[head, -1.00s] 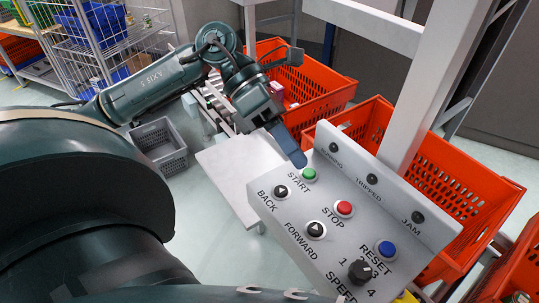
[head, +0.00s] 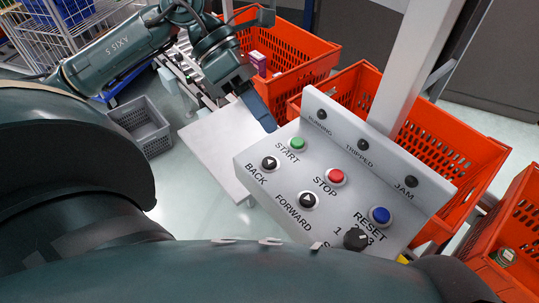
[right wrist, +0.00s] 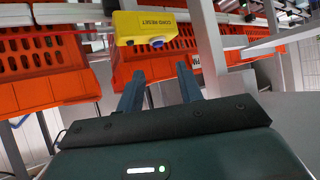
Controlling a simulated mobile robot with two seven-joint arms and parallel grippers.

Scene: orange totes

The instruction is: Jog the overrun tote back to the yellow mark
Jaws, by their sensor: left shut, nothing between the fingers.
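A grey control panel (head: 262,165) fills the middle of the head view. It has a green START button (head: 297,144), a red STOP button (head: 336,177), black BACK (head: 270,163) and FORWARD (head: 308,200) buttons, a blue RESET button (head: 380,215) and a speed knob (head: 356,239). My left gripper (head: 270,126) is shut and empty, its tip just left of START and above BACK in the picture, apparently not touching. An orange tote (head: 303,75) stands beyond that gripper. My right gripper (right wrist: 160,72) is open and empty. I cannot make out the yellow mark.
The panel's lamps (head: 363,145) look dark. More orange totes stand behind the panel (head: 465,175) and at right (head: 510,225). A yellow reset box (right wrist: 154,28) with a blue button lies beyond my right fingers. A grey crate (head: 143,125) sits on the floor; a white post (head: 425,60) rises behind the panel.

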